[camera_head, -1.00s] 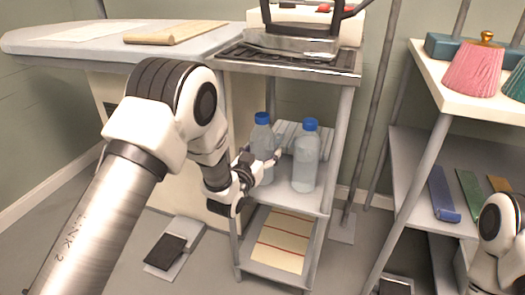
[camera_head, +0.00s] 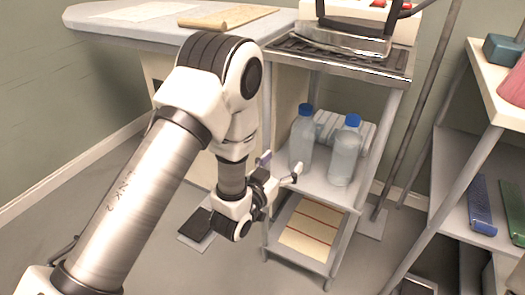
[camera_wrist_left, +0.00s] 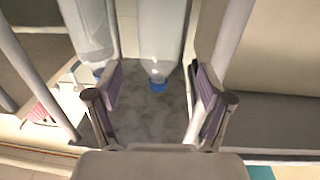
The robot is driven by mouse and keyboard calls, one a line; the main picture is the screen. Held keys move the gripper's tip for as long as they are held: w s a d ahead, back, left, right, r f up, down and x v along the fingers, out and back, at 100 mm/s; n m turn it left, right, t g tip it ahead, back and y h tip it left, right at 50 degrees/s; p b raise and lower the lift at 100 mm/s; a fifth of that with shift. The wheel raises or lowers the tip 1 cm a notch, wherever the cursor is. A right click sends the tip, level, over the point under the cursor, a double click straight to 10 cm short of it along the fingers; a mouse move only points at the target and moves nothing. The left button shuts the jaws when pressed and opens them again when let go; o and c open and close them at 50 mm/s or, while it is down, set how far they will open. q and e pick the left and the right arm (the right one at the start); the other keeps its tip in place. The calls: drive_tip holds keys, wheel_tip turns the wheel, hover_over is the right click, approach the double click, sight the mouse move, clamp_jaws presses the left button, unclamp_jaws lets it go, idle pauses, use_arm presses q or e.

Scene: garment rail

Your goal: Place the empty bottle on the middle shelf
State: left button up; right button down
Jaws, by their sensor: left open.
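Two clear bottles with blue caps stand upright on the middle shelf (camera_head: 312,184) of a metal cart: a left bottle (camera_head: 301,142) and a right bottle (camera_head: 344,158). I cannot tell for certain which one is empty. My left gripper (camera_head: 281,166) is open and empty, just in front of the shelf's left side, apart from the left bottle. In the left wrist view the bottles appear upside down. One bottle (camera_wrist_left: 160,38) is centred beyond the open fingers (camera_wrist_left: 157,98), and the other bottle (camera_wrist_left: 87,30) is to its left. My right gripper is out of view.
The cart's top (camera_head: 340,60) carries a dark rack close above the bottles. Pale rolls (camera_head: 326,124) lie behind them. An ironing board (camera_head: 170,24) is at the left, and a shelf unit (camera_head: 490,155) with colored boxes at the right.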

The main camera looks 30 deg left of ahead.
use_arm(q)
drive_tip(key=s+a+f+n+g+y, duration=0.1)
drive_tip(key=s+f+g, duration=0.5)
drive_tip(key=s+f, duration=0.45)
drive_tip(key=s+a+f+g+y, duration=0.15)
drive_tip(key=s+f+g, duration=0.55)
drive_tip(key=f, duration=0.7)
drive_tip(key=s+f+g, duration=0.4)
drive_tip(key=s+g, duration=0.1)
drive_tip(key=s, duration=1)
drive_tip(key=shift+s+a+f+n+h, duration=0.2)
drive_tip(key=shift+s+a+n+h, duration=0.15)
drive_tip(key=shift+h, duration=0.1)
